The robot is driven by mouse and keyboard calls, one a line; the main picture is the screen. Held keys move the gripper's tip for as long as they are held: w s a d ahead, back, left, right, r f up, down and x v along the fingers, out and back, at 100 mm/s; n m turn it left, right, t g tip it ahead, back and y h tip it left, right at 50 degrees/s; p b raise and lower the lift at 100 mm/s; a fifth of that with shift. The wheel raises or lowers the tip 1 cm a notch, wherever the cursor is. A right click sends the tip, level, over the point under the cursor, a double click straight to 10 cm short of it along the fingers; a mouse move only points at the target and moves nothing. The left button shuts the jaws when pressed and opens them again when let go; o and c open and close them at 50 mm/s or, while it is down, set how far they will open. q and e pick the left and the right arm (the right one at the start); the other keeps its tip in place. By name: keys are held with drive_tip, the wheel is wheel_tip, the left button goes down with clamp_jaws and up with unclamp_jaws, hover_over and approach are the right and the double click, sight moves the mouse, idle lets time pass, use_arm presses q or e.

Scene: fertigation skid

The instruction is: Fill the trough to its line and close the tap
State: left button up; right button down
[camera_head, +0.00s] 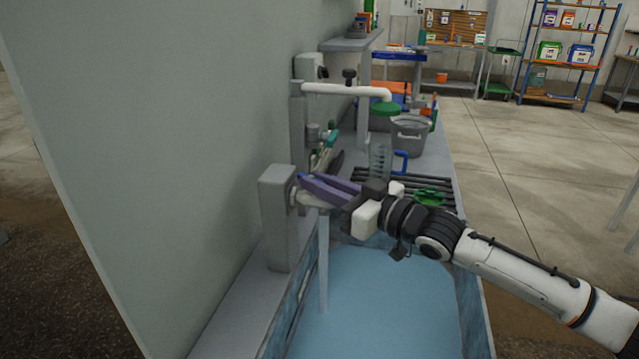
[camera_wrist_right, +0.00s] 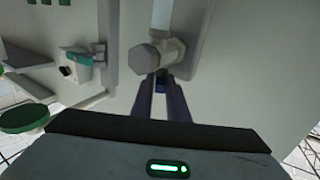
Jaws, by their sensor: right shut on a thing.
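The trough (camera_head: 472,312) stands at the bottom of the head view with a broad sheet of blue water (camera_head: 385,315) in it. I cannot make out its fill line. The tap (camera_head: 299,197) sits on a grey post at the trough's left side; its body also shows in the wrist view (camera_wrist_right: 157,53). A pale stream (camera_head: 323,265) falls from the tap into the water. My right gripper (camera_head: 318,186) reaches in from the right, its purple fingers shut on the tap's small blue handle (camera_wrist_right: 160,86), which they mostly hide. My left gripper is not in view.
Behind the trough are a dark slatted rack, a green handwheel (camera_head: 429,196), a clear jug (camera_head: 379,160) with a blue handle and a grey bucket (camera_head: 409,136). A white pipe (camera_head: 345,91) juts out above. A large grey panel (camera_head: 160,150) closes off the left. Open floor lies right.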

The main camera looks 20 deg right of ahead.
drive_tip(key=c, duration=1.8)
unclamp_jaws()
drive_tip(key=shift+s+d+f, duration=0.15)
drive_tip(key=shift+s+d, duration=0.1)
drive_tip(key=shift+s, duration=0.1)
drive_tip(key=b+v, duration=0.2)
drive_tip(key=v, duration=0.7)
drive_tip(key=shift+s, duration=0.2)
drive_tip(key=shift+o, duration=0.6)
